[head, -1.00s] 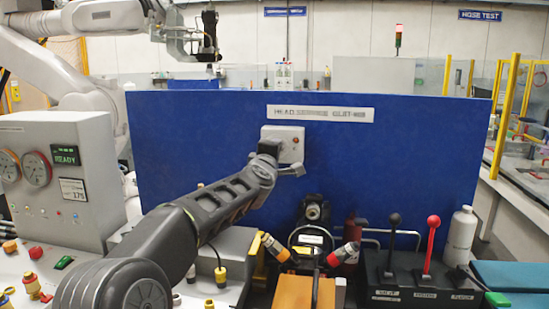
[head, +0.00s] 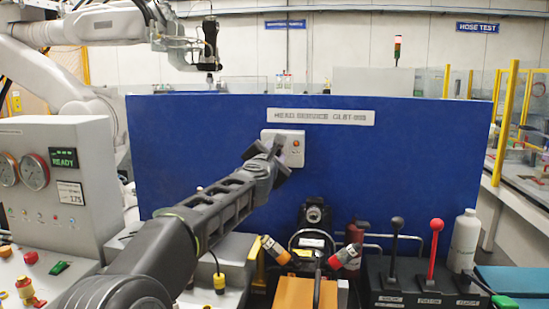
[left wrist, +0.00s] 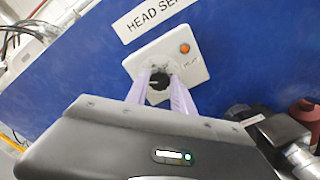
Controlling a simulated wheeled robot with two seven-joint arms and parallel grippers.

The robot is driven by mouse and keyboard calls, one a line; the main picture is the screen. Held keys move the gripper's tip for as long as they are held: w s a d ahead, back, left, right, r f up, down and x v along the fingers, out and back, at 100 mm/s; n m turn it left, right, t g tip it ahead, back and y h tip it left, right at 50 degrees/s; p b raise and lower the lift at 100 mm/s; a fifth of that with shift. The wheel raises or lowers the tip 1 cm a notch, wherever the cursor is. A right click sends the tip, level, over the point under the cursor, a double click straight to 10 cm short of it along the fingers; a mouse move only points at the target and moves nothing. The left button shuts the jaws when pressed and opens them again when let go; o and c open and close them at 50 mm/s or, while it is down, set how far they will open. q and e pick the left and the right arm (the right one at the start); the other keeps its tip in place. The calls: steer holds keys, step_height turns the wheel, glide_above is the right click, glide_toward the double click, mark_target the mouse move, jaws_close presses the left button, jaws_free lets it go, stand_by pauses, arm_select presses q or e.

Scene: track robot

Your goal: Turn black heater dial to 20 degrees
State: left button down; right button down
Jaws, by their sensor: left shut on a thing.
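A white heater panel (head: 294,157) with a small orange-red light is mounted on the blue board. It also shows tilted in the left wrist view (left wrist: 190,62). Its black dial (left wrist: 158,87) sits between the two pale purple fingers of my left gripper (left wrist: 161,76). My left gripper (head: 275,152) reaches the panel from the left and is shut on the dial. In the head view the gripper hides the dial. The dial's degree marks are too small to read. My right gripper is not in view.
The blue board (head: 400,180) stands upright behind the bench. Black and red levers (head: 433,255), a white bottle (head: 464,240) and orange-tipped connectors stand to the right of my left arm. A grey gauge box (head: 90,200) stands at the left.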

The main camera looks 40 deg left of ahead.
arm_select(q)
steer(key=n+b, duration=0.2)
steer(key=n, duration=0.9)
steer(key=shift+a+f+n+b, duration=0.1)
steer(key=shift+f+n+b, duration=0.05)
steer(key=shift+n+b, duration=0.2)
steer(key=c, duration=1.1)
jaws_free()
steer(key=shift+s, duration=0.1)
steer(key=shift+s, duration=0.1)
steer(key=b+v, duration=0.2)
steer(key=v, duration=0.5)
steer(key=shift+s, duration=0.25)
